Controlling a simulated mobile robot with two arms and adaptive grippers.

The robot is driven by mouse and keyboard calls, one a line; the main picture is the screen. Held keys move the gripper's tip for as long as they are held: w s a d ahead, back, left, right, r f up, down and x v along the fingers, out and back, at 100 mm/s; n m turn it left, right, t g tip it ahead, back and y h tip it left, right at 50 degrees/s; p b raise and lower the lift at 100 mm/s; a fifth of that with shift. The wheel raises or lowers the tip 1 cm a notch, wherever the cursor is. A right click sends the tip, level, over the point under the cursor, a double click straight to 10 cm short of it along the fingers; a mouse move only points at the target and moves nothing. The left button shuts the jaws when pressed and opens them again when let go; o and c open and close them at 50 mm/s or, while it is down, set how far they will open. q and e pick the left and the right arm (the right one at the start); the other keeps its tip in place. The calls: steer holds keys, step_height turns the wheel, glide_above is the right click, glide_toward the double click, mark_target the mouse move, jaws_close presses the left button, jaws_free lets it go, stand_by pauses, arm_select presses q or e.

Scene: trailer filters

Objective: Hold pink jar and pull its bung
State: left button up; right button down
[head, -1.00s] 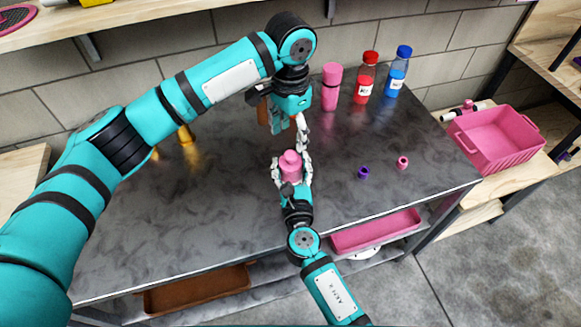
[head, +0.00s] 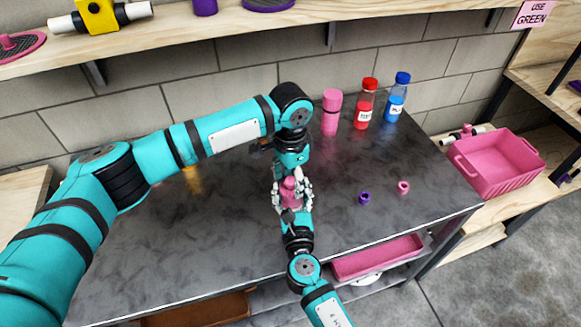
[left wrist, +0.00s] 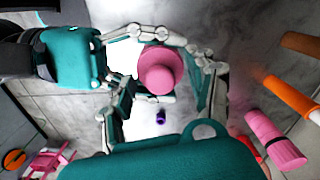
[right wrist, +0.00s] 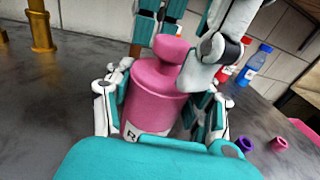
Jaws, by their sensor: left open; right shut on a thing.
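The pink jar (right wrist: 150,106) stands upright above the worktop, with part of a label showing at its lower front. Its pink bung (right wrist: 170,50) sits in the top; in the left wrist view the bung (left wrist: 156,74) is seen from above. My right gripper (right wrist: 160,103) is shut on the jar, one finger on each side. My left gripper (head: 290,176) is open, pointing down from above, its fingers on either side of the bung. In the right wrist view one left finger partly covers the bung's right edge; I cannot tell whether it touches.
A pink bottle (head: 331,112), a red bottle (head: 365,104) and a blue bottle (head: 396,98) stand at the back of the dark worktop (head: 200,235). A small purple ring (head: 364,197) and a pink ring (head: 403,187) lie to the right. A pink crate (head: 500,180) stands further right.

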mark_target(291, 180)
arm_select(q)
steer(key=shift+f, duration=0.3)
jaws_close()
stand_by(0.3)
steer(key=shift+r, duration=0.25)
stand_by(0.5)
steer(key=shift+r, duration=0.95)
steer(key=shift+r, duration=2)
arm_select(e)
steer(key=shift+c, duration=1.9)
jaws_free()
